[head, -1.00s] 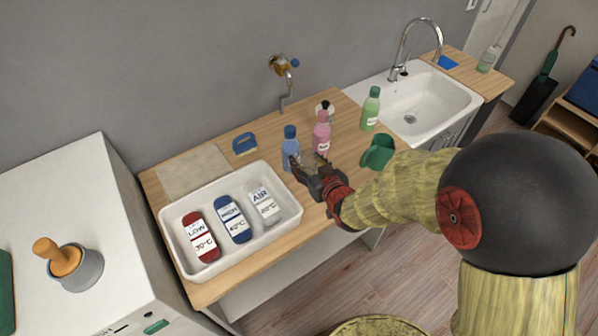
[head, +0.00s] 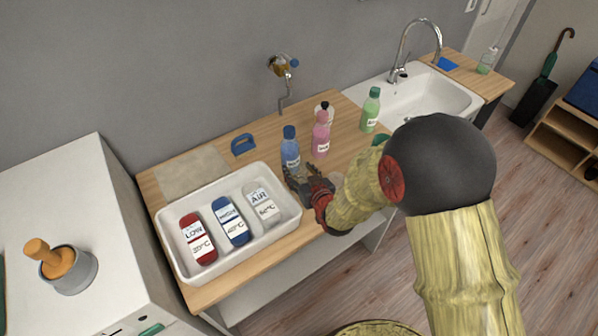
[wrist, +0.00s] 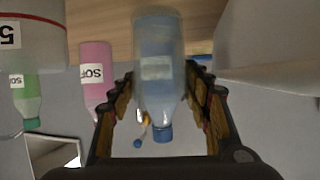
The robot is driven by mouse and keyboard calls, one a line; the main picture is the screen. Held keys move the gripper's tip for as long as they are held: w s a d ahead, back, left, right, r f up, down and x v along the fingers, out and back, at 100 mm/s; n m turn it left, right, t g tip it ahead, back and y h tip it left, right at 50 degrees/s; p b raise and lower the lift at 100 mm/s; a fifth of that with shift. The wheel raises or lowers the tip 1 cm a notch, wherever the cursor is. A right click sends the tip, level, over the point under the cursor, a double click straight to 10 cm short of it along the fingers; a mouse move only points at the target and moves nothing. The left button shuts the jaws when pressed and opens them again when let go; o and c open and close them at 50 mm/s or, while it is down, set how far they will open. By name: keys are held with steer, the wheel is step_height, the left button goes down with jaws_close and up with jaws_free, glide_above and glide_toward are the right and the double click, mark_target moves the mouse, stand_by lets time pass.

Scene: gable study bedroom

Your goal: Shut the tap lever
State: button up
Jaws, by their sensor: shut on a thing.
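The wall tap (head: 281,67) is brass with a grey spout hanging down. Its lever has a blue end (head: 294,63) and sticks out to the right. The tap also shows small in the wrist view (wrist: 146,119), beside the bottle's cap. My gripper (head: 298,176) is well below the tap, over the counter, shut on a blue bottle (head: 290,152). In the wrist view the blue bottle (wrist: 157,70) stands between the two fingers, cap downward in the picture. The bottle's lower part is hidden by the fingers in the head view.
A pink bottle (head: 320,135), a white bottle and a green bottle (head: 370,110) stand to the right. The sink (head: 455,92) is at the right.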

steer(key=shift+f, duration=0.2)
steer(key=o, duration=1.3)
steer(key=shift+c, duration=0.2)
steer(key=shift+o, duration=0.5)
steer(key=shift+r, duration=0.15)
